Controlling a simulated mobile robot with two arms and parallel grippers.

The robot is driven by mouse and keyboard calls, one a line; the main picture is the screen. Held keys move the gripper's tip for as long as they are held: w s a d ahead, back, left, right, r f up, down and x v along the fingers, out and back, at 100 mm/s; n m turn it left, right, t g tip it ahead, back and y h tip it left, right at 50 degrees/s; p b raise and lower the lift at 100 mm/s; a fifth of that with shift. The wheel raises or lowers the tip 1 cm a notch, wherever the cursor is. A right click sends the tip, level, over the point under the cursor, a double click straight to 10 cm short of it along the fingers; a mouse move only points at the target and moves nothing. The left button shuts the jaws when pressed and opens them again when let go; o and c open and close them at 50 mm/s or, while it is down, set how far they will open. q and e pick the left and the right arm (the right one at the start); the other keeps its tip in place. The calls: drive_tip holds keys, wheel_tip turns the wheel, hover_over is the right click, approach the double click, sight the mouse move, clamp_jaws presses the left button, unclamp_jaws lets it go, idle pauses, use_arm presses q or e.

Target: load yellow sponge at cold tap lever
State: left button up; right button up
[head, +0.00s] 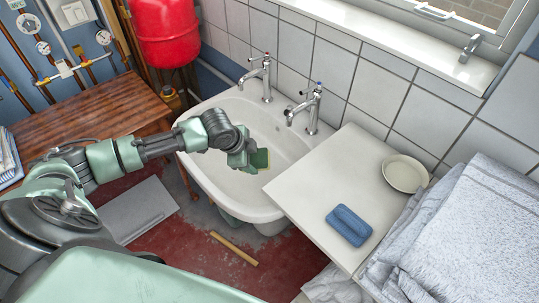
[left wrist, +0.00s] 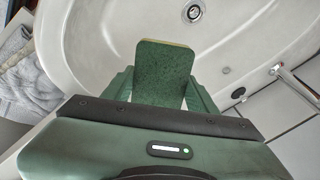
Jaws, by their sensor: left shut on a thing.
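My left gripper (head: 246,160) is over the white basin (head: 225,107), shut on the yellow sponge (head: 261,159). The sponge's dark green scouring face shows, with a thin yellow edge. In the left wrist view the sponge (left wrist: 164,74) stands out between the two fingers (left wrist: 160,88), above the basin. Two chrome taps rise from the basin's back rim: a farther tap (head: 266,78) and a nearer tap (head: 314,108). The nearer one seems to have a small bluish mark on top, so it looks like the cold tap. The sponge is apart from both taps. My right gripper is not in view.
A pale board (head: 325,180) right of the basin holds a blue sponge-like block (head: 348,225) and a cream dish (head: 405,173). Grey towels (head: 480,225) are piled at the right. A wooden bench (head: 90,115) stands at the left. The tiled wall is close behind the taps.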

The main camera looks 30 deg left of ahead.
use_arm(q)
drive_tip(key=shift+m+h, duration=0.3)
drive_tip(key=shift+m, duration=0.2)
drive_tip(key=a+f, duration=0.1)
drive_tip(key=f, duration=0.1)
drive_tip(key=a+f+b, duration=0.1)
drive_tip(key=a, duration=0.1)
drive_tip(key=shift+s+a+f, duration=0.1)
drive_tip(key=shift+a+f, duration=0.05)
drive_tip(key=shift+f, duration=0.25)
drive_tip(key=shift+w+f+b, duration=0.15)
drive_tip(key=shift+w+b, duration=0.1)
drive_tip(key=shift+b, duration=0.05)
drive_tip(key=w+d+f+b, duration=0.1)
drive_tip(key=w+d+b, duration=0.1)
drive_tip(key=w+b, duration=0.2)
drive_tip(key=w+d+f+b, duration=0.1)
drive_tip(key=w+d+b, duration=0.1)
drive_tip(key=w+b, duration=0.3)
drive_tip(key=shift+w+f, duration=0.3)
drive_tip(key=shift+w, duration=1.65)
drive_tip(key=shift+d, duration=0.1)
drive_tip(key=s+d+p, duration=0.3)
drive_tip(key=s+p, duration=0.4)
drive_tip(key=shift+s, duration=0.25)
